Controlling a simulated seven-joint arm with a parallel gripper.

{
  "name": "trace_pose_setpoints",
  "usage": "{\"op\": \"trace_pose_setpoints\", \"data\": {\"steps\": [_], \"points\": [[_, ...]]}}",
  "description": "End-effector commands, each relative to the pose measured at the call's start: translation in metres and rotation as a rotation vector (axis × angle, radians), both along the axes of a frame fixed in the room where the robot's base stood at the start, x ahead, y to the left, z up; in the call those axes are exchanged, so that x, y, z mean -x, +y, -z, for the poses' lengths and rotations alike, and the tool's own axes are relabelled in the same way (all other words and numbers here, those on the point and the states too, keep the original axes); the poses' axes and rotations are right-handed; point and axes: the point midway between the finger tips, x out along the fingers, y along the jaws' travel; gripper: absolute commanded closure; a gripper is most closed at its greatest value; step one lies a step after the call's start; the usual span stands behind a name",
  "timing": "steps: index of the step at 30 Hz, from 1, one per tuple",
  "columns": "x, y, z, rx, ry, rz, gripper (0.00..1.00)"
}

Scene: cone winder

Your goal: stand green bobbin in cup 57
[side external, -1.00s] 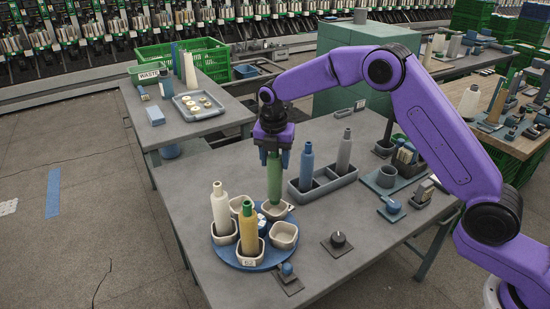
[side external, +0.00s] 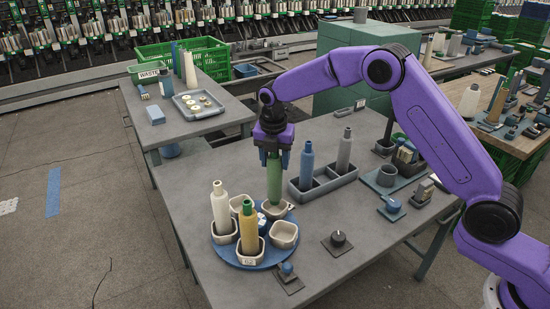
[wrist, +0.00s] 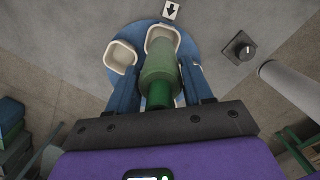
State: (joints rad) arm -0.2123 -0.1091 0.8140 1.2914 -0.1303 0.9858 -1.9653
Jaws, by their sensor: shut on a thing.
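My gripper (side external: 274,158) points down and is shut on the upper part of the green bobbin (side external: 274,182). The bobbin hangs upright, its lower end at the mouth of a pale cup (side external: 276,212) at the back of the blue round plate (side external: 232,255). I cannot tell whether it touches the cup floor. In the wrist view the green bobbin (wrist: 158,68) lies between my fingers and hides part of the cup (wrist: 163,33). A cream bobbin (side external: 220,208) and a yellow bobbin (side external: 249,232) stand in other cups. The cup numbers are not legible.
A knob (side external: 338,239) sits in front.

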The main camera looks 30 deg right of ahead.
Motion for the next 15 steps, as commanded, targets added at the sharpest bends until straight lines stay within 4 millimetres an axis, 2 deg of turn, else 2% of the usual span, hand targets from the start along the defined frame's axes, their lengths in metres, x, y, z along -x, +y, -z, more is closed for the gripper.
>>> {"op": "trace_pose_setpoints", "data": {"steps": [15], "points": [[0.000,0.000,0.018,0.000,0.000,0.000,0.76]]}}
